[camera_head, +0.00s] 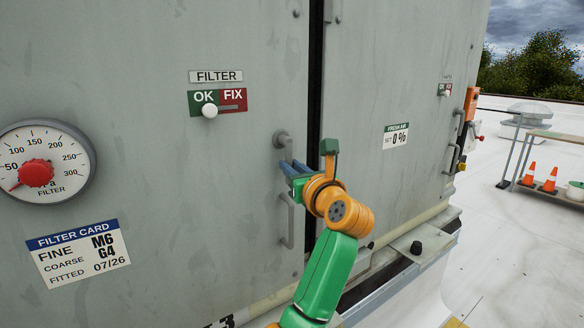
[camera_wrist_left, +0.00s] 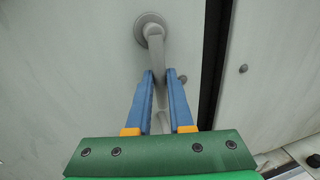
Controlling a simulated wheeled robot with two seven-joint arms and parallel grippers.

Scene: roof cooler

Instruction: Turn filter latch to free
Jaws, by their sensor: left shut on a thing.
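The filter latch (camera_head: 281,140) is a grey lever on a round pivot near the right edge of the left grey cabinet door. It also shows in the left wrist view (camera_wrist_left: 151,31), where its arm hangs down from the pivot, leaning slightly right. My left gripper (camera_head: 288,168) is shut on the lever below the pivot. In the left wrist view its blue fingers (camera_wrist_left: 161,74) stand on either side of the lever arm. The fingers and palm hide part of the lever's lower end. My right gripper is in neither view.
A grey pull handle (camera_head: 288,222) is just below the latch. A FILTER slider with a white knob (camera_head: 210,111) is at OK. A dial gauge (camera_head: 38,165) and a filter card (camera_head: 79,252) are at left. A dark gap (camera_head: 315,80) separates the door from the right panel.

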